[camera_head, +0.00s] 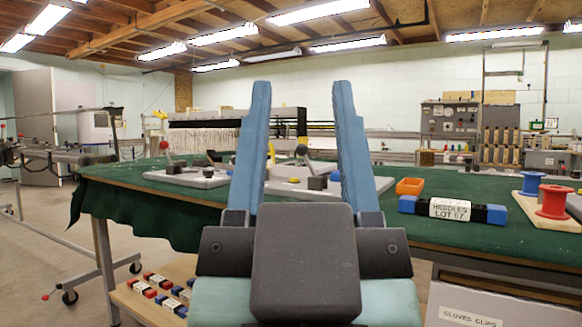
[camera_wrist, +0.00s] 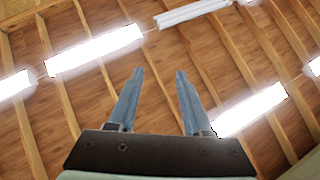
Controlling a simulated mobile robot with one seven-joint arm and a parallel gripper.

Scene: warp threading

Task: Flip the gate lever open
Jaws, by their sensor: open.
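My gripper (camera_head: 302,88) is raised in front of the head camera with its two blue fingers pointing up, spread apart and empty. In the wrist view my gripper (camera_wrist: 160,72) faces the ceiling, with nothing between the fingers. On the green-covered table beyond it lie pale panels with small levers. One lever with a red knob (camera_head: 163,145) stands on the left panel (camera_head: 185,178). I cannot tell which is the gate lever. My gripper touches neither, and it hides part of the middle panel.
A wheeled metal frame (camera_head: 100,240) stands at left. The lower shelf holds several small blocks (camera_head: 165,285).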

